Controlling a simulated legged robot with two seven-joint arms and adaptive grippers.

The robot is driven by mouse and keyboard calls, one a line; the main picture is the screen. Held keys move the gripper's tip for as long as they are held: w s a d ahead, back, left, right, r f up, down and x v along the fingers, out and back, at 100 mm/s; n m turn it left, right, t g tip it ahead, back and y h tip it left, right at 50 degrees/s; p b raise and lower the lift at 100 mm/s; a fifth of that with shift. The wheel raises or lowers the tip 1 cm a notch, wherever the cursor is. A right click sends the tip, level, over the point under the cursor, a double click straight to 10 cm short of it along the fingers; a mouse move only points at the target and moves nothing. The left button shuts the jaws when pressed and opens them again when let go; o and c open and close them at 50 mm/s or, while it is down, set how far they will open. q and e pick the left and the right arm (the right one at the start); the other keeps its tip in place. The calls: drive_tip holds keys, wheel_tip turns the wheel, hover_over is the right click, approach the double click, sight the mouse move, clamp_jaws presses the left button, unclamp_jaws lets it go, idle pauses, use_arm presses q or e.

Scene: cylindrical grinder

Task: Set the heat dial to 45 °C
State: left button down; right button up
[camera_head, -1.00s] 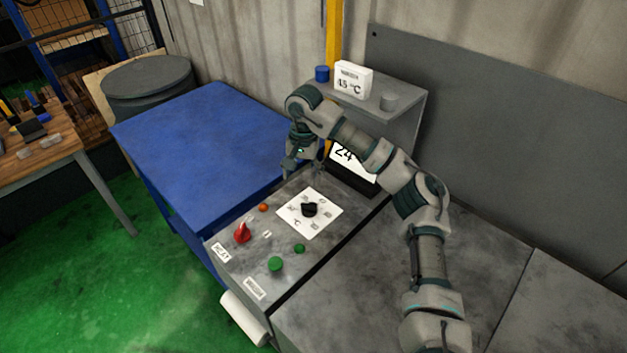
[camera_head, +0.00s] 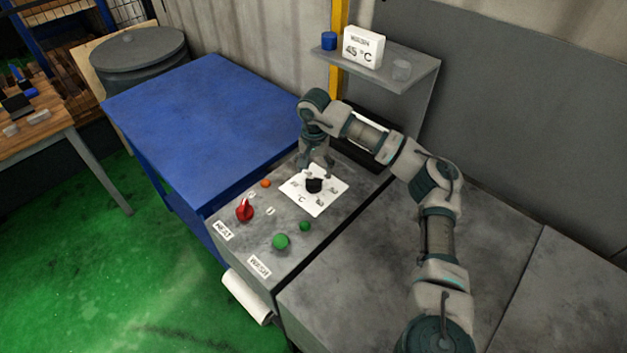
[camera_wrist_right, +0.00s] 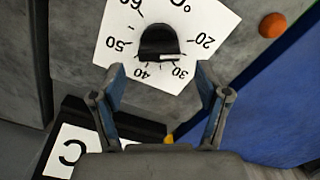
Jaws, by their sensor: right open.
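The heat dial is a black knob (camera_head: 314,186) on a white scale plate (camera_head: 318,203) on the grey control panel. In the right wrist view the knob (camera_wrist_right: 158,42) has a pale mark on its lower edge, which seems to point between 30 and 40. My right gripper (camera_head: 318,172) is just behind the knob in the head view. In the wrist view its two fingers (camera_wrist_right: 160,70) are open, apart on either side just short of the knob; contact does not show. A white card (camera_head: 363,48) on the shelf reads WASH 45 °C. My left gripper is out of view.
A red knob (camera_head: 245,210), an orange button (camera_head: 266,183) and green buttons (camera_head: 280,241) share the panel. The display, partly seen in the wrist view (camera_wrist_right: 68,150), is mostly hidden by my arm in the head view. A blue table (camera_head: 200,130) stands left, clear.

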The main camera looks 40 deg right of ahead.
sight(313, 178)
drive_tip(key=f, duration=0.4)
drive_tip(key=shift+a, duration=0.25)
drive_tip(key=shift+d+f, duration=0.25)
drive_tip(key=shift+f, duration=0.15)
drive_tip(key=shift+d+f, duration=0.15)
drive_tip(key=shift+d, duration=0.15)
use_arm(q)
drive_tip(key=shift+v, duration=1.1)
use_arm(e)
drive_tip(key=shift+a, duration=0.35)
drive_tip(key=c, duration=1.1)
